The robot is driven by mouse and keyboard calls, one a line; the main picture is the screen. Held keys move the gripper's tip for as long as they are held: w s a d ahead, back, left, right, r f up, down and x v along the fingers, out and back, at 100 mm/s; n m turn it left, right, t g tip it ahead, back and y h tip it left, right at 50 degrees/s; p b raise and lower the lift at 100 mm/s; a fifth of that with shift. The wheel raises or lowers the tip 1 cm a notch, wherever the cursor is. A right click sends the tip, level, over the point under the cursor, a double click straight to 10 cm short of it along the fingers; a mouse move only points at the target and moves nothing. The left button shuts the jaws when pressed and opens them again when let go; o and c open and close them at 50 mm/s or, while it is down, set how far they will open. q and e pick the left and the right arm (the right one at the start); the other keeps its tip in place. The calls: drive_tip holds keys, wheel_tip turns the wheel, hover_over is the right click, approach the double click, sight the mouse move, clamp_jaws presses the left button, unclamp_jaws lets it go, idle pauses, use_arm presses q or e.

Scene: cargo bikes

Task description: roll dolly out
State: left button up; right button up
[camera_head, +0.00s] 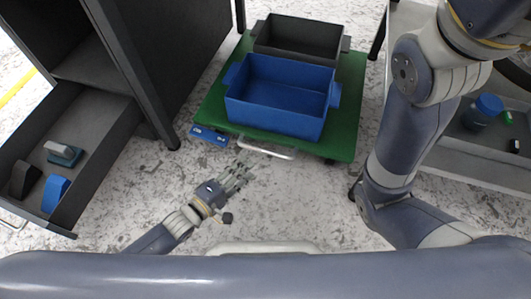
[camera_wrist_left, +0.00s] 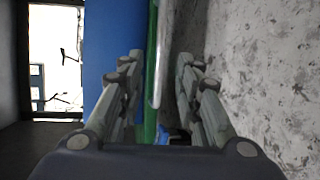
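A green dolly (camera_head: 345,105) stands on the floor with a pale metal handle (camera_head: 265,150) along its near edge. It carries a blue crate (camera_head: 275,115) and a dark grey crate (camera_head: 300,38). My left gripper (camera_head: 242,174) is just in front of the handle, with its fingers pointing towards the dolly. In the left wrist view its fingers (camera_wrist_left: 160,62) are spread, and the handle (camera_wrist_left: 161,40) and green edge (camera_wrist_left: 151,110) show between them. I see no grip; whether the handle is inside the fingers or just beyond is unclear. My right gripper is not visible.
A dark cabinet with an open drawer (camera_head: 95,145) stands at left, its leg (camera_head: 160,115) near the dolly. A blue object (camera_head: 209,136) is at the dolly's near left corner. A grey tray (camera_head: 450,150) is at right. Floor in front is clear.

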use_arm(q)
drive_tip(key=b+x, duration=0.5)
drive_tip(key=x, duration=0.4)
drive_tip(key=shift+w, duration=0.15)
clamp_jaws()
